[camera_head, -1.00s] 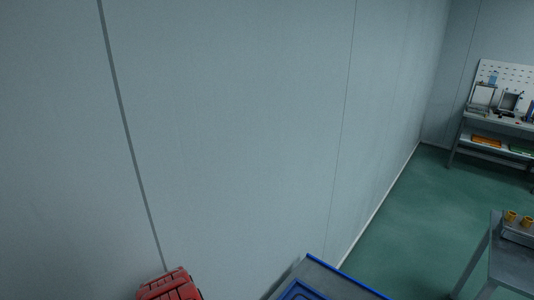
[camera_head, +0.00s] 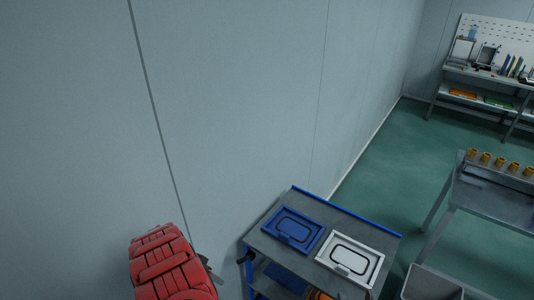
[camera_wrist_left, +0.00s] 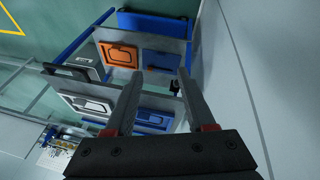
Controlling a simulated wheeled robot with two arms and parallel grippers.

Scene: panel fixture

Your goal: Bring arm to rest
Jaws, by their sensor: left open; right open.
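My left arm (camera_head: 167,262) is the red one rising from the bottom left of the head view. A dark part just beyond it may be its hand, mostly hidden by the red links. In the left wrist view my left gripper (camera_wrist_left: 158,74) has its two fingers spread, with nothing between them. Behind them is a blue-edged cart with an orange panel (camera_wrist_left: 119,54) and a blue panel (camera_wrist_left: 161,60), apart from the fingers. I cannot make out my right gripper in either view.
The cart (camera_head: 272,243) holds a blue panel (camera_head: 293,229) and a white panel (camera_head: 350,258) on its top. A grey table (camera_head: 490,200) with yellow cylinders stands right. A grey bin (camera_head: 431,284) is below it. A plain wall is on the left; green floor lies open between cart and far workbench.

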